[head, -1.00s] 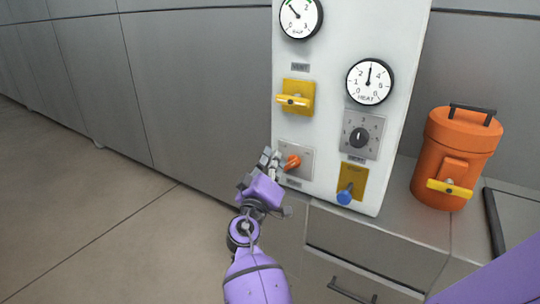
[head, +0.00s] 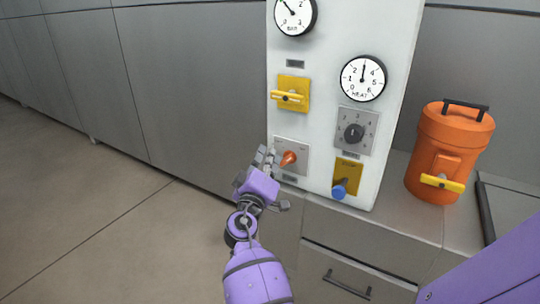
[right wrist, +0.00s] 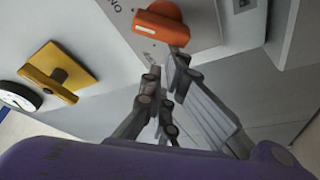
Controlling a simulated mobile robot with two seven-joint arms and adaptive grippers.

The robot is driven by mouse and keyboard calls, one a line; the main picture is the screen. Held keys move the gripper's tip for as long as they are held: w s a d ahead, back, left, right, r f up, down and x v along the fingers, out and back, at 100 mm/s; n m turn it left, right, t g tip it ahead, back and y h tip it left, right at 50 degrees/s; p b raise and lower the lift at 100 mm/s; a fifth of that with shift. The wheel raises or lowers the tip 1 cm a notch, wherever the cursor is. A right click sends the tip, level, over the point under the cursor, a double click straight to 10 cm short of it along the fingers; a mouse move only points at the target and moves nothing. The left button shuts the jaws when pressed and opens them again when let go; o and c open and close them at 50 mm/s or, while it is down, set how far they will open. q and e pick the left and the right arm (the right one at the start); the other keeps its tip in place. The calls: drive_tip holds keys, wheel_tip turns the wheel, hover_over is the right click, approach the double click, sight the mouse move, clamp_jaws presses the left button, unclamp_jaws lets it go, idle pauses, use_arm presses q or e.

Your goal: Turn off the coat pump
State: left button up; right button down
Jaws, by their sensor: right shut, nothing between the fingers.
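A white control panel (head: 325,110) stands upright on the counter. Low on its left is a grey plate (head: 301,151) with an orange switch handle (head: 289,158); its label is too small to read. My right gripper (head: 267,157) is shut and empty, just left of the orange handle. In the right wrist view the handle (right wrist: 160,24) is just beyond the closed fingertips (right wrist: 178,65); I cannot tell whether they touch it. I cannot read which control is named coat pump. My left gripper is not in view.
The panel also has a yellow handle (head: 289,97), a grey dial (head: 354,133), a blue-tipped lever (head: 339,190), a pressure gauge (head: 295,13) and a heat gauge (head: 363,78). An orange canister (head: 447,150) stands to the right. Open floor (head: 90,220) lies left.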

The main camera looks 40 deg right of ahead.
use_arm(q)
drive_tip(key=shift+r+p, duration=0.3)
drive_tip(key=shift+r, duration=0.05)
use_arm(e)
drive_tip(key=shift+n, duration=0.4)
use_arm(q)
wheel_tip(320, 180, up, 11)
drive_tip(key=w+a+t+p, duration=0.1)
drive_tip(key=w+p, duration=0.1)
drive_tip(key=p, duration=0.9)
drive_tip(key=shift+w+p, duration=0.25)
drive_tip(key=shift+p, duration=0.05)
use_arm(e)
drive_tip(key=f+n+y, duration=0.1)
drive_tip(key=n, duration=0.3)
drive_tip(key=s+f+n+g+y, duration=0.1)
drive_tip(key=f+n, duration=0.1)
drive_tip(key=n, duration=0.2)
drive_tip(key=f+n+g+y, duration=0.1)
drive_tip(key=f+n, duration=0.1)
drive_tip(key=n, duration=0.1)
drive_tip(key=shift+s+d+f+n, duration=0.2)
drive_tip(key=shift+d+n, duration=0.1)
drive_tip(key=shift+n, duration=0.1)
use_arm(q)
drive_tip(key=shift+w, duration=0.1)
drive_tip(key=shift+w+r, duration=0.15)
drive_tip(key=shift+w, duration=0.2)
use_arm(e)
drive_tip(key=shift+s, duration=0.1)
